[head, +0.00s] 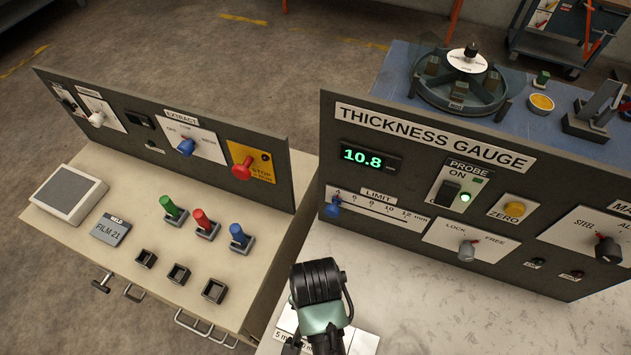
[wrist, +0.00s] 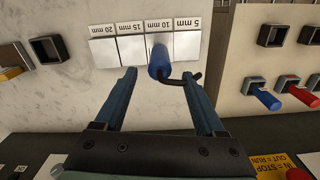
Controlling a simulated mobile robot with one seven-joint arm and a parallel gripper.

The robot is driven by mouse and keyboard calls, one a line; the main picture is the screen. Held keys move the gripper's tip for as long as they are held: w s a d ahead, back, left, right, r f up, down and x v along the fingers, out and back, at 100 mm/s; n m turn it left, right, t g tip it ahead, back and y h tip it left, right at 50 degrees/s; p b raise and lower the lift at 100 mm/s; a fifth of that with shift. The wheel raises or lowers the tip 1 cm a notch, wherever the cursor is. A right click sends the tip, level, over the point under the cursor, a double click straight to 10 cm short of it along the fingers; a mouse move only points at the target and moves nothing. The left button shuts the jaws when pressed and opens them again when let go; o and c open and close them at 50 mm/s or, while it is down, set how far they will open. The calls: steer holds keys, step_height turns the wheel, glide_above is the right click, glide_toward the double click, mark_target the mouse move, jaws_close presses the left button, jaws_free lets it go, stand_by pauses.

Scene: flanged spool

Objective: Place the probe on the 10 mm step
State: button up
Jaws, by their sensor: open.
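The step block shows in the wrist view as a row of white steps labelled 20, 15, 10 and 5 mm, upside down; its bare 15 mm step (wrist: 131,50) is left of the probe. The blue probe (wrist: 158,62) is at the 10 mm step, its end over or on that step; I cannot tell whether it touches. A black cable curves off its right side. My gripper (wrist: 160,76) is open, with one finger on each side of the probe and visible gaps. In the head view my arm hides the probe and most of the block (head: 364,344).
The thickness gauge panel (head: 430,190) stands behind the pale worktop; its display (head: 369,158) reads 10.8. The PROBE switch (head: 450,192) has a lit green lamp beside it. An empty square socket (wrist: 48,49) is left of the steps. Another console (head: 150,220) stands at left.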

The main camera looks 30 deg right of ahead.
steer(key=shift+r, duration=2.1)
steer(key=shift+w, duration=0.1)
steer(key=w+r+n+t+h, duration=0.25)
steer(key=w+r+t, duration=0.45)
steer(key=w+r, duration=0.75)
steer(key=w+a+r+n+t, duration=0.1)
steer(key=w+r+n+t, duration=0.45)
steer(key=r, duration=0.95)
steer(key=w+a+r+t, duration=0.1)
steer(key=a+r+t, duration=0.15)
steer(key=r, duration=0.65)
steer(key=w+a+r+t, duration=0.1)
steer(key=r+t, duration=0.3)
steer(key=r, duration=0.4)
steer(key=s+a+r+n+t+y, duration=0.1)
steer(key=s+r+t, duration=0.3)
steer(key=r, duration=0.6)
steer(key=s+a+r+n+t+y, duration=0.1)
steer(key=s+a+r+n+t, duration=0.2)
steer(key=s+r, duration=0.4)
step_height(320, 180, up, 3)
steer(key=shift+s+a+f+t, duration=0.15)
steer(key=shift+a+t, duration=0.25)
steer(key=shift+t, duration=0.3)
